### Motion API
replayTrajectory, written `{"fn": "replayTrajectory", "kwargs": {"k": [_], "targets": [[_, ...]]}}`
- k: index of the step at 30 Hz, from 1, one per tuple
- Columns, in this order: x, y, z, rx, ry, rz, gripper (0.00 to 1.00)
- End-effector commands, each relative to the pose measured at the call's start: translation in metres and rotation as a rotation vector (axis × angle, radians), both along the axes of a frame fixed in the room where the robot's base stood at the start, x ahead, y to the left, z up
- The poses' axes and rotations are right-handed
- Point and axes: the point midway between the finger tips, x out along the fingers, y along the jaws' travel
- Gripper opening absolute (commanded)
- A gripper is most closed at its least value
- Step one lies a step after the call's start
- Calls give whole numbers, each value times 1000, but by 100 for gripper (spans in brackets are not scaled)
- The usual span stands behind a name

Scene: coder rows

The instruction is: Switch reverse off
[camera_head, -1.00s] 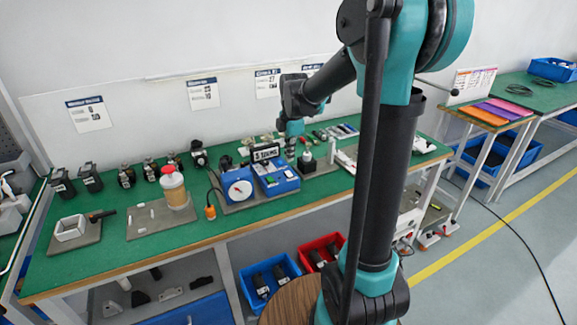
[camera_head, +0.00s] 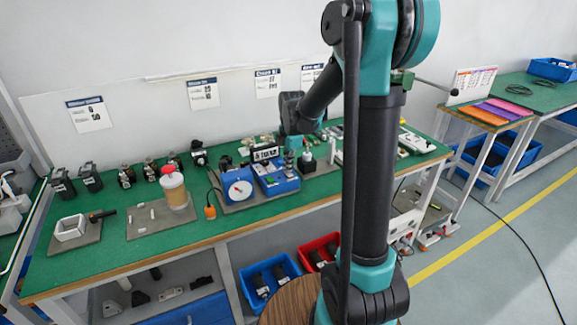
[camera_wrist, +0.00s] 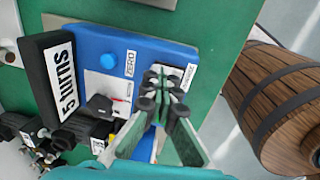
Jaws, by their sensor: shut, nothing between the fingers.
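The blue box (camera_head: 277,182) stands on the green bench beside a blue unit with a round white dial (camera_head: 240,189). In the wrist view the box's blue top (camera_wrist: 88,52) carries a round blue button (camera_wrist: 107,61) labelled ZERO, a black rocker switch (camera_wrist: 102,106) with some red, and a small switch panel (camera_wrist: 182,74) with a white label too small to read surely. A black display (camera_wrist: 62,80) with white lettering lies along its left side. My gripper (camera_wrist: 163,98) is shut and empty, its tips over or at the panel; contact cannot be told. The tips partly hide the panel.
A wooden barrel (camera_wrist: 280,105) shows at right in the wrist view. Blue (camera_head: 262,300) and red (camera_head: 305,262) bins sit below the bench.

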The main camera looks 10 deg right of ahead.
Motion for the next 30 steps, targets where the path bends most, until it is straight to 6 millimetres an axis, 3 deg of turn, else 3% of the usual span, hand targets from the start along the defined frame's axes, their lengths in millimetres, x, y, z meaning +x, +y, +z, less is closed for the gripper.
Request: {"fn": "replayTrajectory", "kwargs": {"k": [30], "targets": [[-15,-4,3,0,-1,0,0]]}}
